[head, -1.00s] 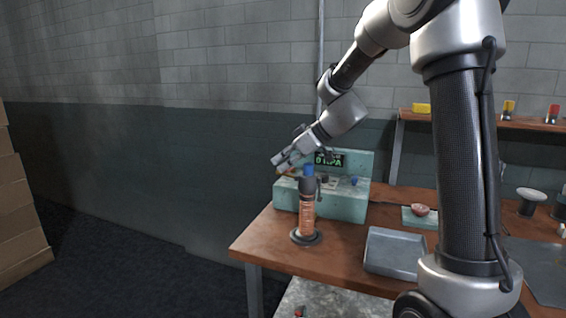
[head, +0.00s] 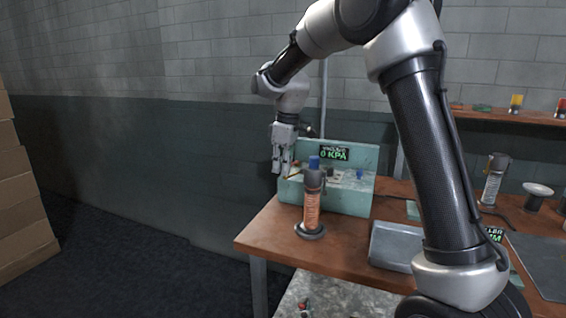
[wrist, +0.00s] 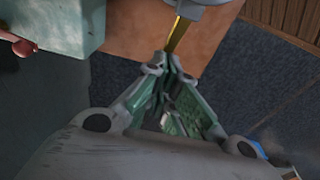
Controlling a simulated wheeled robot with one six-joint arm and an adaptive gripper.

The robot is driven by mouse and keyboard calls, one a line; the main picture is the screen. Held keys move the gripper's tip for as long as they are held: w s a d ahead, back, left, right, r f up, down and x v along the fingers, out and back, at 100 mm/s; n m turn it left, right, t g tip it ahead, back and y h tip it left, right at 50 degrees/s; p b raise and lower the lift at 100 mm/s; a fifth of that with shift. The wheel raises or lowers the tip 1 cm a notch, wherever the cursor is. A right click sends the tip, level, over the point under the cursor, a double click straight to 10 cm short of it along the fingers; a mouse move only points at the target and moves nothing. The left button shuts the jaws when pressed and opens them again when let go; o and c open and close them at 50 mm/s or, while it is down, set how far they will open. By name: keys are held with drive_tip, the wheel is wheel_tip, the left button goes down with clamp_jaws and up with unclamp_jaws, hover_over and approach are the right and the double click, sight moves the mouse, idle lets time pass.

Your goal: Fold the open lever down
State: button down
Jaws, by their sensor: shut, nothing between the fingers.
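The teal vacuum box (head: 345,198) stands on the wooden table with a lit display reading 0 KPA; its corner shows at the upper left of the wrist view (wrist: 75,25). My gripper (head: 282,171) points down at the box's left end, shut and empty. It also shows in the wrist view (wrist: 167,65). A brass bar (wrist: 178,35) lies just beyond my fingertips, running to a grey rounded part at the top edge; contact is unclear. A reddish rounded piece (wrist: 22,46) shows by the box. I cannot tell which of these is the lever.
An orange-labelled torch (head: 312,208) with a blue top stands upright in front of the box, close right of my gripper. The table's left edge is near my gripper, with dark floor beyond.

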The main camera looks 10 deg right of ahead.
sight(285, 178)
drive_tip(key=f+g+h, duration=0.1)
drive_tip(key=h, duration=0.1)
drive_tip(key=f+g+h, duration=0.2)
drive_tip(key=d+f+g+h, duration=0.1)
drive_tip(key=h, duration=0.1)
drive_tip(key=shift+s+f+g+h, duration=0.15)
drive_tip(key=shift+s+g+h, duration=0.15)
drive_tip(key=shift+g+h, duration=0.1)
drive_tip(key=shift+r, duration=0.25)
drive_tip(key=shift+r, duration=0.6)
